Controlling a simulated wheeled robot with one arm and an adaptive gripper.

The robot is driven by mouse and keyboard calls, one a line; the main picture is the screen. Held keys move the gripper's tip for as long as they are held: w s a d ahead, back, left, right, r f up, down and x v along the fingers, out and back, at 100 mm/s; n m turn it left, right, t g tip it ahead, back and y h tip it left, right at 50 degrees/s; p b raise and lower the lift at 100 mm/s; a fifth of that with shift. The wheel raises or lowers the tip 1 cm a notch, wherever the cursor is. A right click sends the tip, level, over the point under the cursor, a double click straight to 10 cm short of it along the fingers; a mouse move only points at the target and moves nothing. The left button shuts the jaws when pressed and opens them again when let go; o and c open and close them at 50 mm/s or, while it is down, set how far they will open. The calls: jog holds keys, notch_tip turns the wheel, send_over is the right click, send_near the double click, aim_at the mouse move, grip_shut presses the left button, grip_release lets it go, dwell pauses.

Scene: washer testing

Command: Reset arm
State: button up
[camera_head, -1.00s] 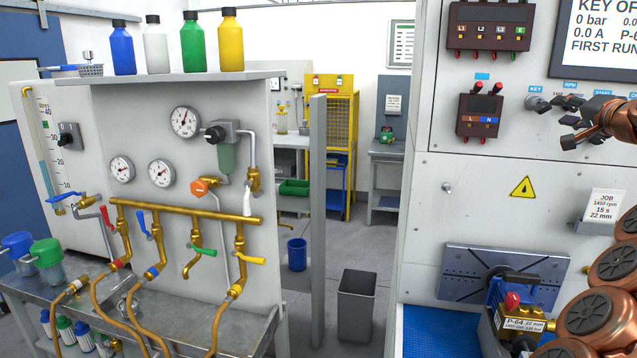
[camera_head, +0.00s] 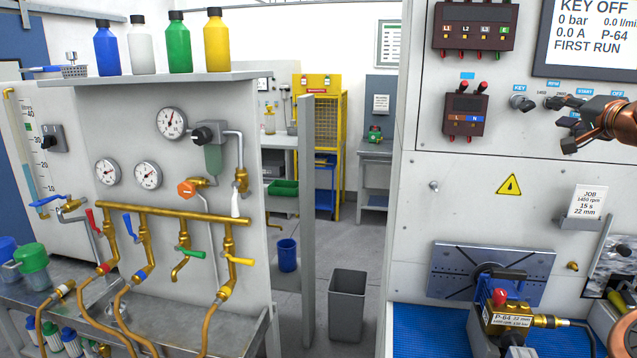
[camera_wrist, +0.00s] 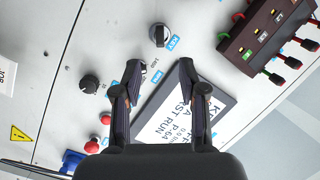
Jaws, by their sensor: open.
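My gripper (camera_head: 566,118) is at the right edge of the head view, in front of the test panel (camera_head: 410,190). In the wrist view my gripper (camera_wrist: 160,80) is open, with its two dark fingers apart and nothing between them. The fingers stand before the panel's display (camera_wrist: 190,120). The key switch (camera_wrist: 159,35) lies just beyond the fingertips in the wrist view, and the key switch also shows left of my gripper in the head view (camera_head: 522,103). I cannot tell whether a fingertip touches the panel.
A pipe rig (camera_head: 180,212) with gauges and bottles stands at left. A grey bin (camera_head: 347,305) and blue bucket (camera_head: 287,255) stand on the floor between.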

jog(key=s+a+f+n+g+y, duration=0.1)
jog(key=a+f+n+g+y, duration=0.15)
jog(key=a, duration=0.95)
jog(key=a+f+n+g+y, duration=0.2)
jog(key=a+f+n+y, duration=0.15)
jog(key=a, duration=0.95)
jog(key=s+a+f+n+g+b, duration=0.1)
jog(key=s+a+f+n+g, duration=0.15)
jog(key=s+a+f, duration=0.35)
jog(key=s+a+f+n+g, duration=0.1)
jog(key=s+a+f+g, duration=0.25)
jog(key=a, duration=0.45)
jog(key=s+a+f+n+g+h, duration=0.2)
jog(key=s+a+f+g, duration=0.2)
jog(key=s+f, duration=1)
jog(key=s+d+f+g+h, duration=0.2)
jog(key=s+f, duration=0.5)
jog(key=s, duration=0.3)
jog(key=s+d+f+g+h, duration=0.2)
jog(key=s+f, duration=0.5)
jog(key=s, duration=0.4)
jog(key=shift+d+f+m+g+b, duration=0.25)
jog(key=shift+d+m+g+b, duration=0.15)
jog(key=shift+d, duration=0.45)
jog(key=shift+c, duration=0.3)
